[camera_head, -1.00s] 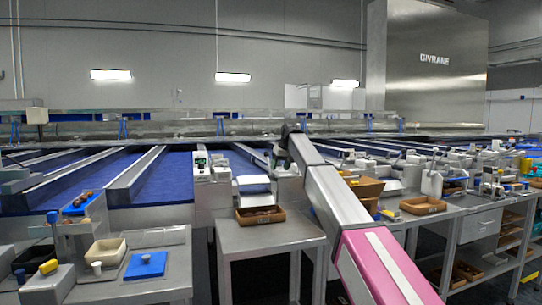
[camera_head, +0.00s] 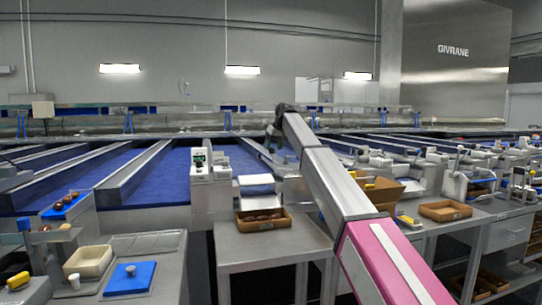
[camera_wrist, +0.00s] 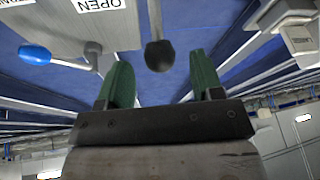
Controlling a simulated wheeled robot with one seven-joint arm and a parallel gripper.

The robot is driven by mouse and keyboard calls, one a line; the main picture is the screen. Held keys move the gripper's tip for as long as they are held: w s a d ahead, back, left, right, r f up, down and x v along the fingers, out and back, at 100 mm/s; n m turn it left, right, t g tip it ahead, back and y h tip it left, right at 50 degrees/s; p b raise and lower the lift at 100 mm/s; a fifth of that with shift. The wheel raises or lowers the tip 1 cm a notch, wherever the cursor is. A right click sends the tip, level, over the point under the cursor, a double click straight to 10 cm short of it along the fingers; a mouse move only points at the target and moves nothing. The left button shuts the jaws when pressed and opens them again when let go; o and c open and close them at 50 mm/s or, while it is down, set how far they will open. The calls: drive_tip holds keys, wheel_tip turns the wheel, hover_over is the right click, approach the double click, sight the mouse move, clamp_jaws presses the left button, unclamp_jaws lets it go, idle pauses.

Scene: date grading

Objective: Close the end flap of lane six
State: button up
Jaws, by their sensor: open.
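In the wrist view my gripper (camera_wrist: 161,70) has two green fingers spread apart with nothing between their pads. A grey panel with an OPEN label (camera_wrist: 100,4) is at upper left. In the head view my gripper (camera_head: 276,146) is small, above the lane ends behind the white tray stand. The flap itself and a lane number cannot be made out.
A blue-knobbed lever (camera_wrist: 36,54) stands left of the fingers in the wrist view. A grey housing (camera_wrist: 301,38) is at upper right. In the head view, a control box (camera_head: 199,163), a brown tray (camera_head: 264,226) and a cardboard box (camera_head: 382,191) stand near my arm.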

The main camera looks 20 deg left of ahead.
sight(272, 151)
drive_tip(key=x, duration=0.5)
clamp_jaws()
drive_tip(key=shift+s+d+r+t+y, duration=0.25)
drive_tip(key=shift+s+t, duration=0.1)
drive_tip(key=shift+s, duration=0.05)
drive_tip(key=shift+s+d+r+t+y, duration=0.25)
drive_tip(key=shift+s+t, duration=0.1)
drive_tip(key=shift+s, duration=0.05)
drive_tip(key=s+d+n+t+y, duration=0.1)
drive_tip(key=s+d+t+y, duration=0.4)
drive_tip(key=s, duration=0.4)
drive_tip(key=shift+s+d+r+t, duration=0.3)
drive_tip(key=shift+d+t, duration=0.15)
drive_tip(key=shift+t, duration=0.85)
